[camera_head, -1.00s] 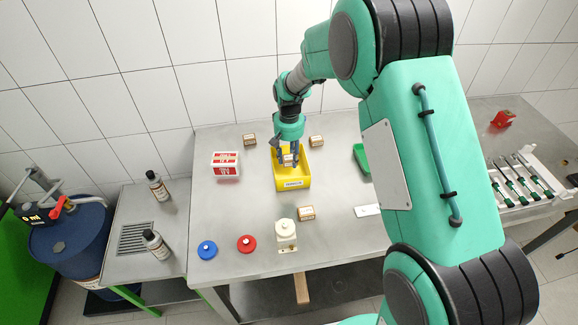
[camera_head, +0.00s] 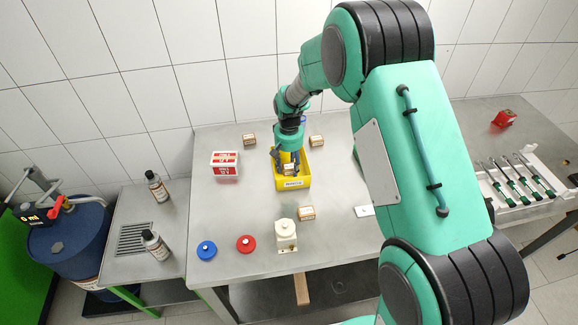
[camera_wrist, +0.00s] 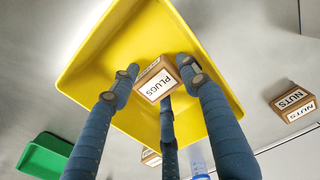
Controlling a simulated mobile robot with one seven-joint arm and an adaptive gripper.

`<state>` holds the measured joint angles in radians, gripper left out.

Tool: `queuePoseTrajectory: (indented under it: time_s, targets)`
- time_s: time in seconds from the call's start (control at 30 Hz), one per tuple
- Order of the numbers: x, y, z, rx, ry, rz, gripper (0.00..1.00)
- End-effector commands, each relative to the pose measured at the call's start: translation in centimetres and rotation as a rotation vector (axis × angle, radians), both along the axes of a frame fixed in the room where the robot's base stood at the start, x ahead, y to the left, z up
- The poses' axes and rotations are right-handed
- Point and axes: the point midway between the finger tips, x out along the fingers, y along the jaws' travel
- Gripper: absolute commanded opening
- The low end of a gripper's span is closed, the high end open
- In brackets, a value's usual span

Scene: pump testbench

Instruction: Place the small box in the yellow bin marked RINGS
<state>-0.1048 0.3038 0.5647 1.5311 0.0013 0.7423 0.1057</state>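The small box (camera_wrist: 155,84), a brown carton with a white PLUGS label, is between my fingers inside the yellow bin; it also shows in the head view (camera_head: 288,169). My gripper (camera_wrist: 160,78) points down into the bin, with its fingertips close around the box. I cannot tell whether the fingers press on it or stand just clear, or whether the box rests on the floor. The yellow bin (camera_head: 303,168) stands on the bench, and its rim crosses the wrist view (camera_wrist: 82,62). The bin's front label (camera_head: 292,184) is too small to read.
Other small cartons stand around the bin: back left (camera_head: 249,140), back right (camera_head: 317,141) and front right (camera_head: 306,213). A red-white box (camera_head: 225,165) is left. A green bin (camera_wrist: 43,155) is nearby.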

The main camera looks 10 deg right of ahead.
Motion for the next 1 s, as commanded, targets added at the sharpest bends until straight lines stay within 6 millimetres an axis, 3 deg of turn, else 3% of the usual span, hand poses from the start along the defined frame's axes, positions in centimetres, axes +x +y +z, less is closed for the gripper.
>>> queuePoseTrajectory:
  time_s: [0.47, 1.0]
  targets:
    - [0.1, 0.0, 0.6, 0.0, -0.002, 0.0, 0.55]
    - [0.0, 0.0, 6.8, 0.0, -0.001, 0.0, 0.55]
